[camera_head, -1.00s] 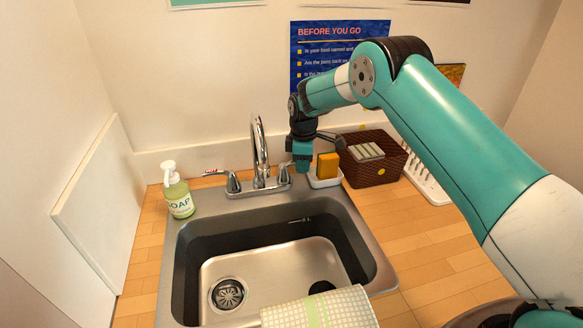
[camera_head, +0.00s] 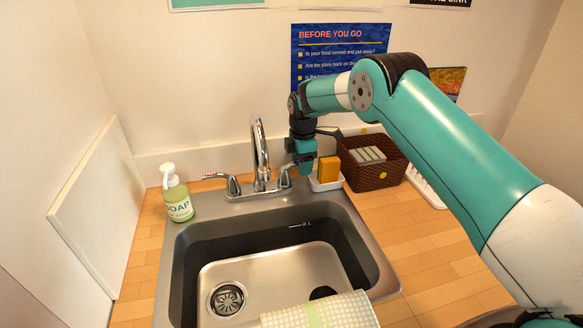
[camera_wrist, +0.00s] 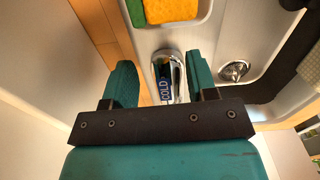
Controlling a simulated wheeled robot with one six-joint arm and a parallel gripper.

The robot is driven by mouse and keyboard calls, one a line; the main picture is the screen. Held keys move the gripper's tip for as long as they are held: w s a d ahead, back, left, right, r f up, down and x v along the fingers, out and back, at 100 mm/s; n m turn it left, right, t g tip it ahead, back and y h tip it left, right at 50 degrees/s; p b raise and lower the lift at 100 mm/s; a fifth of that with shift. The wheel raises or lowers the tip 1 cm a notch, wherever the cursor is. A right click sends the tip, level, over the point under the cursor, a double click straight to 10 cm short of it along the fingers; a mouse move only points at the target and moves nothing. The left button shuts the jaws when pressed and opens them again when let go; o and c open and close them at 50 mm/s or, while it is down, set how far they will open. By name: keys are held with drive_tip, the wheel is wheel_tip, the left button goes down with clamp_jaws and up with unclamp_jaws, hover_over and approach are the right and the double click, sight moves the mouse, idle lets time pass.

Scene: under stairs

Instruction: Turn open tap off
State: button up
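The chrome tap (camera_head: 260,150) stands at the back of the sink, its spout curving upward. Its left handle (camera_head: 231,184) has a lever with a red mark pointing left. Its right handle (camera_head: 285,178) is beside my gripper (camera_head: 304,170), which partly hides its lever. In the wrist view, the lever labelled COLD (camera_wrist: 165,80) lies between the two teal fingers of my gripper (camera_wrist: 160,82). The fingers are apart; the lever is close to the right finger, with a clear gap to the left one. I cannot make out running water.
A sponge in a white holder (camera_head: 326,185) stands right of my gripper, with a brown basket (camera_head: 374,178) beyond. A soap bottle (camera_head: 177,198) stands left of the tap. A towel (camera_head: 322,312) hangs over the sink's (camera_head: 180,262) front edge.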

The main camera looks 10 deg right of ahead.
drive_tip(key=o, duration=0.5)
wheel_tip(320, 180, up, 7)
drive_tip(key=p, duration=0.4)
